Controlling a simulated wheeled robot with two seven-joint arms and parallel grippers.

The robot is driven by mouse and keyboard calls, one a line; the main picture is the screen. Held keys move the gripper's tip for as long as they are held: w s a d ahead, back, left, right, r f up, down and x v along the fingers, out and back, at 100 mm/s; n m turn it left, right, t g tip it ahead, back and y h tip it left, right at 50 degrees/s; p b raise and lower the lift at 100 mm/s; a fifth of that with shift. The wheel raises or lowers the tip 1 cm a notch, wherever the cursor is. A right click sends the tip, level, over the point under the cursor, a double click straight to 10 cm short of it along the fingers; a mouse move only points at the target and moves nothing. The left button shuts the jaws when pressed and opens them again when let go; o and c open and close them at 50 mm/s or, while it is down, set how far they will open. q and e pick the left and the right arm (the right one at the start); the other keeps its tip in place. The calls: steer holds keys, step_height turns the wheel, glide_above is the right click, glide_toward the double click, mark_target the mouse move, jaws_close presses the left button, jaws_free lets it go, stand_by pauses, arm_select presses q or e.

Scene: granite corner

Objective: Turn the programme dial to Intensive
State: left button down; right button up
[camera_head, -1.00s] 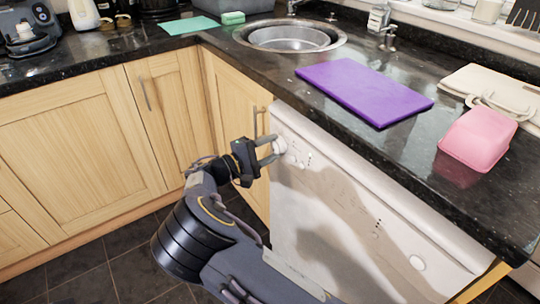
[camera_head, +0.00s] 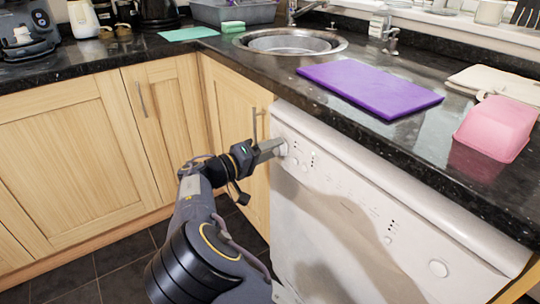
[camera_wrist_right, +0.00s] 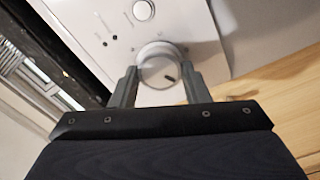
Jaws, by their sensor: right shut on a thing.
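The white dishwasher (camera_head: 345,225) has a white round programme dial (camera_head: 282,148) at the left end of its control panel. My right gripper (camera_head: 272,150) reaches it from the left and is shut on the dial. In the right wrist view the dial (camera_wrist_right: 158,66) sits between the two fingers of the gripper (camera_wrist_right: 160,76), one on each side. A short dark mark shows on the dial's face, toward its lower right in that view. The panel's lettering is too small to read, so the selected programme cannot be told. My left gripper is not in view.
A round button (camera_wrist_right: 143,9) lies near the dial. The granite worktop (camera_head: 250,72) overhangs above the panel, with a purple board (camera_head: 370,88) and a pink tub (camera_head: 497,128) on it. A wooden cupboard door (camera_head: 235,120) stands left of the dishwasher. Open floor lies below.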

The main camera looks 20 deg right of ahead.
stand_by(0.3)
steer(key=o, duration=1)
steer(key=p+v, duration=0.1)
steer(key=v, duration=0.6)
steer(key=shift+s+a+p, duration=0.15)
steer(key=shift+a+p, duration=0.15)
steer(key=shift+a, duration=0.05)
